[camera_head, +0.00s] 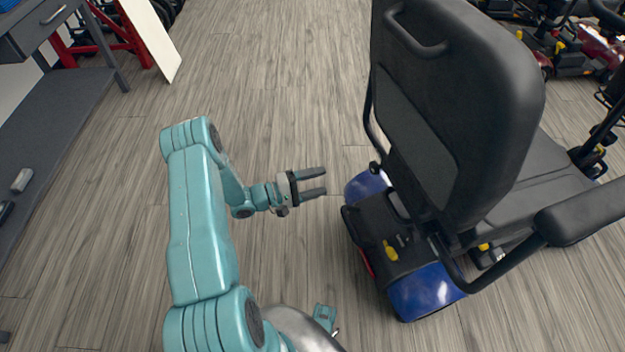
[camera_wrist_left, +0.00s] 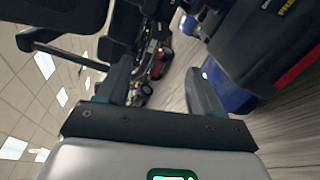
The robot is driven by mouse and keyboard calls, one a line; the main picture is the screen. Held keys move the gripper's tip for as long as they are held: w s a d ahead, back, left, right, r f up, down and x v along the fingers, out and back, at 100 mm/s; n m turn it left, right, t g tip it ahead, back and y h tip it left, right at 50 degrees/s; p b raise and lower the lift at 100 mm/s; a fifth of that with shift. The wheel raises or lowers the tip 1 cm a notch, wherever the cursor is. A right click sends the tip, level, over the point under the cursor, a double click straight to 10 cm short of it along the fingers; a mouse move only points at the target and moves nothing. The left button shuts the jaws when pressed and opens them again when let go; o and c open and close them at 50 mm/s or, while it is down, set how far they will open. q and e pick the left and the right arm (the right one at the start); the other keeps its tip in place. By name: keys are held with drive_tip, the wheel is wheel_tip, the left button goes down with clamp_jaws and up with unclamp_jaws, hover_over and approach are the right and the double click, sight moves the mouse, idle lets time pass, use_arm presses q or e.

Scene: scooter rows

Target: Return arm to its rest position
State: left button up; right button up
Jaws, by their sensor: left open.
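My left arm (camera_head: 197,215) is teal and comes up from the bottom of the head view, bending over to the right. My left gripper (camera_head: 318,184) is open and empty, with its two dark fingers apart and pointing right. It hangs just left of the blue-and-black rear of a mobility scooter (camera_head: 427,287), apart from it. In the left wrist view the fingers (camera_wrist_left: 160,88) are spread with nothing between them, and the scooter's rear (camera_wrist_left: 255,45) is at the upper right. My right gripper does not show clearly in either view.
The scooter's black seat (camera_head: 465,90) rises to the right of my arm. A grey workbench (camera_head: 45,25) and a dark low shelf (camera_head: 60,125) stand at the left. More scooters (camera_head: 565,45) are at the upper right. The wood floor (camera_head: 270,80) ahead is clear.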

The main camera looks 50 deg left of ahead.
use_arm(q)
drive_tip(key=shift+s+a, duration=0.2)
drive_tip(key=shift+s, duration=0.35)
drive_tip(key=w+d+f+m+g+y, duration=0.1)
drive_tip(key=w+d+f+m+g, duration=0.15)
drive_tip(key=d, duration=0.55)
drive_tip(key=w+d+f+m+g+y, duration=0.2)
drive_tip(key=d+f+m+g, duration=0.15)
drive_tip(key=d, duration=0.45)
drive_tip(key=s+d+f+m+g, duration=0.2)
drive_tip(key=s+d+m+g, duration=0.7)
drive_tip(key=s+d, duration=0.7)
wheel_tip(320, 180, up, 28)
drive_tip(key=s+a+n+g+p, duration=0.1)
drive_tip(key=s+p, duration=0.1)
drive_tip(key=p, duration=2.6)
drive_tip(key=shift+s+a, duration=0.35)
drive_tip(key=shift+s, duration=0.05)
